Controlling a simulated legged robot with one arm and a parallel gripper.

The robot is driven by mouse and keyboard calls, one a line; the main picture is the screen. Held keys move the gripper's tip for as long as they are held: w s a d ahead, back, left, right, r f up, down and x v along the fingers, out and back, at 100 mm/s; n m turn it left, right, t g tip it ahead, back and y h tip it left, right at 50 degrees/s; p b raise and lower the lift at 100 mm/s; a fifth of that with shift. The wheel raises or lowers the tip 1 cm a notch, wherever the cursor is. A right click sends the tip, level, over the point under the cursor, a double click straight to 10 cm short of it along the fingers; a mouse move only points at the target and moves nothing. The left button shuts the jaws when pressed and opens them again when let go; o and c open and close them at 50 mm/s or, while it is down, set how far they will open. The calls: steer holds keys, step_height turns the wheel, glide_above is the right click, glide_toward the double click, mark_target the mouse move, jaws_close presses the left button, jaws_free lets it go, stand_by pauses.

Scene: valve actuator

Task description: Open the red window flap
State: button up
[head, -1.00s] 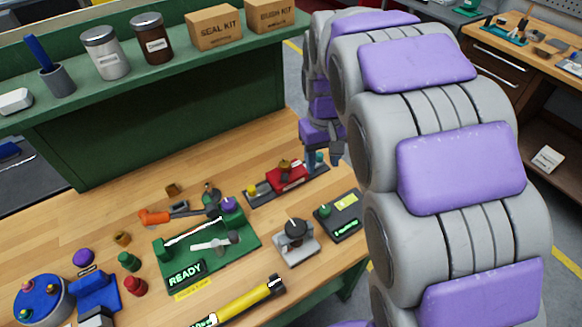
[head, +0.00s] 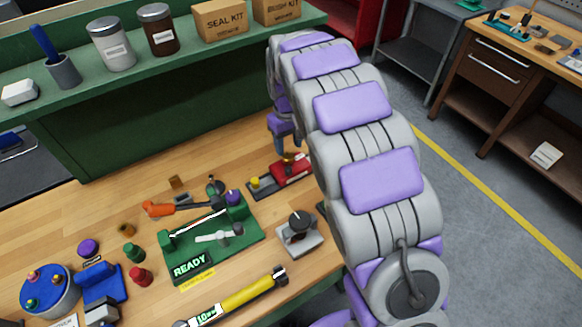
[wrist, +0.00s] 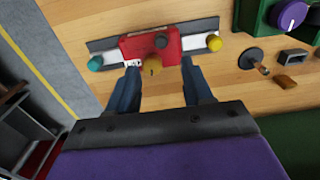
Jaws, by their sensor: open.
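The red housing (head: 293,169) sits on a dark rail on the wooden bench, with a brass knob on it and a yellow knob at the rail's left end. In the wrist view the red housing (wrist: 140,47) shows a dark round knob (wrist: 161,42) and a brass disc (wrist: 152,66) on its near edge. A teal knob (wrist: 95,63) and a yellow knob (wrist: 214,43) mark the rail ends. My gripper (wrist: 160,76) is open, its blue fingers on either side of the brass disc, with nothing clearly held. I cannot tell whether either finger touches the housing. A separate flap edge is not distinct.
A green fixture marked READY (head: 215,240) stands left of the rail. A grey device with a black dial (head: 298,232) stands in front. A yellow tool (head: 245,293) lies near the bench edge. A green shelf (head: 190,60) stands behind.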

glide_above(289, 168)
steer(key=a, duration=0.2)
step_height(289, 168, down, 6)
steer(key=shift+s+d+r+b, duration=0.1)
steer(key=shift+r+b, duration=0.05)
steer(key=shift+b, duration=0.3)
steer(key=d+f, duration=0.1)
steer(key=f, duration=0.1)
steer(key=d+f, duration=0.2)
steer(key=shift+b, duration=0.4)
steer(key=shift+f, duration=0.25)
steer(key=shift+a+f, duration=0.15)
steer(key=shift+a, duration=0.25)
steer(key=shift+a+f, duration=0.1)
steer(key=shift+a, duration=0.85)
steer(key=shift+d, duration=1.05)
steer(key=c, duration=0.6)
steer(key=shift+a, duration=0.45)
jaws_close()
steer(key=shift+d, duration=0.1)
